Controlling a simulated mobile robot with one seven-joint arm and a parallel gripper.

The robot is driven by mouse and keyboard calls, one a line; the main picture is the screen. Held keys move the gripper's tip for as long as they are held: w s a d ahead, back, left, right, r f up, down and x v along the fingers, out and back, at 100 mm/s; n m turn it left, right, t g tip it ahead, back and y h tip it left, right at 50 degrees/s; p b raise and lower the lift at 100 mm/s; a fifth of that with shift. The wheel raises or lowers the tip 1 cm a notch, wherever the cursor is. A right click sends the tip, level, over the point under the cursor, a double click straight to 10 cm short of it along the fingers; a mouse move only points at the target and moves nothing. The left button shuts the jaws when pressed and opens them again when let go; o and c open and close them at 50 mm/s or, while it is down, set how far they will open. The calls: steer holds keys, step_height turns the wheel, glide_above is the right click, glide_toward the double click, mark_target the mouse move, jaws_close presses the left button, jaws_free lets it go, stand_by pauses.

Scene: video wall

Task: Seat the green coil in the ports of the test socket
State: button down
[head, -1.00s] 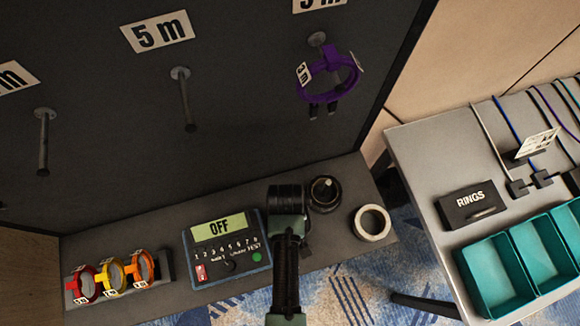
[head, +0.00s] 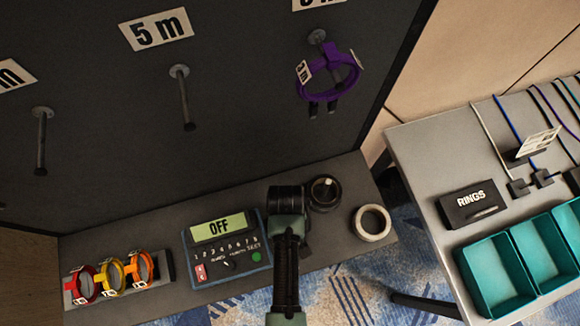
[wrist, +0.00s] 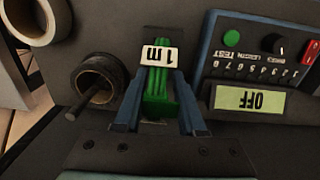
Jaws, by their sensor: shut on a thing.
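The green coil (wrist: 157,84) shows in the wrist view with a white "1 m" tag. My gripper (wrist: 160,108) is shut on it, one blue finger on each side. A dark block (wrist: 168,32) lies just beyond the coil and may be the test socket. The coil's plugs and the ports are hidden, so I cannot tell whether they touch. The tester (head: 205,269) reads "OFF" in the head view; it also shows in the wrist view (wrist: 232,65). In the head view my arm hides the coil and socket.
A dark round holder with a peg (head: 325,194) and a tape roll (head: 372,223) stand right of my arm. Red, yellow and orange coils (head: 139,268) sit at the shelf's left. A purple coil (head: 345,82) hangs above. A side table holds teal bins (head: 490,280).

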steer(key=shift+f, duration=0.15)
steer(key=shift+f+b, duration=0.3)
steer(key=shift+f, duration=0.05)
steer(key=shift+f, duration=0.3)
stand_by(0.6)
steer(key=shift+f, duration=0.25)
steer(key=shift+c, duration=2.1)
jaws_free()
steer(key=r, duration=1.2)
steer(key=shift+a+r+b, duration=0.2)
steer(key=shift+b, duration=0.1)
steer(key=shift+r, duration=0.3)
